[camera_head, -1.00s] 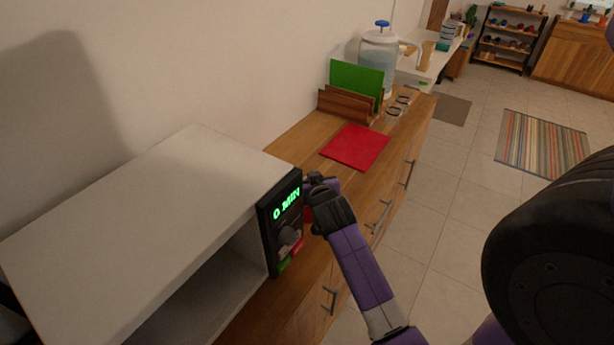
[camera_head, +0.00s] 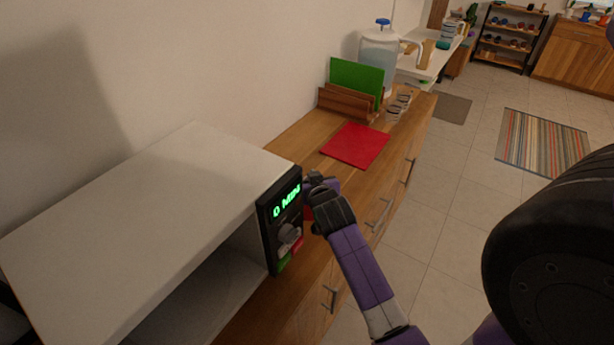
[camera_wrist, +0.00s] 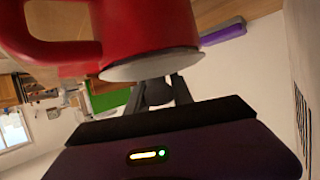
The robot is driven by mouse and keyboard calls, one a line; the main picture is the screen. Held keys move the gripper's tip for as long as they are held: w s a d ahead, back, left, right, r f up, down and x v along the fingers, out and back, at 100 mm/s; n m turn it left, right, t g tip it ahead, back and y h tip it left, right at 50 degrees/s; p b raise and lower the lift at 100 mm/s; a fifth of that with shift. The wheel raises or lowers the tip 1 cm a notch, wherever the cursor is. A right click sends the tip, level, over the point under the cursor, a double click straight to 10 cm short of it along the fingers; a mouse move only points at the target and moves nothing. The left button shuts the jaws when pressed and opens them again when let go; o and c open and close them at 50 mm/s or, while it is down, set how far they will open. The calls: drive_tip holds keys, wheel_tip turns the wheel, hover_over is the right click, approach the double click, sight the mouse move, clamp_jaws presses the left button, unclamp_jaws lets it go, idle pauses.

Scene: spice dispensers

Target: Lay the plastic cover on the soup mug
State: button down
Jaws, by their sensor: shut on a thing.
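The red soup mug (camera_wrist: 150,25) fills the top of the wrist view, its handle to the left, and appears inverted there. The pale round plastic cover (camera_wrist: 150,67) is across the mug's mouth and appears to touch the rim. I cannot tell whether it sits fully flat. My gripper (camera_wrist: 158,90) is shut on the cover's dark knob. In the head view, my gripper (camera_head: 320,188) is just right of the microwave's control panel. Only a sliver of the red mug (camera_head: 308,213) shows there, and the cover is hidden.
The white microwave (camera_head: 150,200) stands close at the left, its black control panel (camera_head: 281,225) beside my gripper. A red mat (camera_head: 356,146), a wooden rack with a green board (camera_head: 356,82), glass jars (camera_head: 396,106) and a water dispenser (camera_head: 379,55) are farther along the wooden counter.

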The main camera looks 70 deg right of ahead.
idle(0.3)
drive_tip(key=c, duration=1)
unclamp_jaws()
drive_tip(key=shift+c, duration=0.2)
wheel_tip(320, 180, up, 20)
